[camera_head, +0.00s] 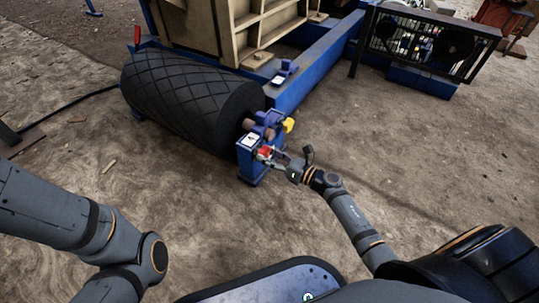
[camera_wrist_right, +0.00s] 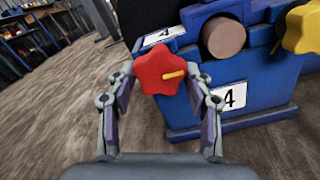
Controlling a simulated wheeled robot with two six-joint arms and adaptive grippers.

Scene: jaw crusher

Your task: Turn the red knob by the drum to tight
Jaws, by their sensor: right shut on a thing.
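The red knob (camera_wrist_right: 160,74) is star-shaped with a yellow pointer mark that points to the right in the right wrist view. It also shows small in the head view (camera_head: 265,151), at the side of the blue bearing block by the drum. My right gripper (camera_wrist_right: 163,88) has its two fingers on either side of the knob and is shut on it. The black drum (camera_head: 190,95) with a diamond tread lies left of the block in the head view. My left arm comes in at the lower left of the head view; its gripper is out of frame.
The blue block (camera_wrist_right: 240,75) carries labels with a 4. A yellow knob (camera_wrist_right: 303,28) sits on its right side. A blue frame (camera_head: 300,90) runs behind the drum. A black guard cage (camera_head: 425,45) stands back right. Bare ground lies in front.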

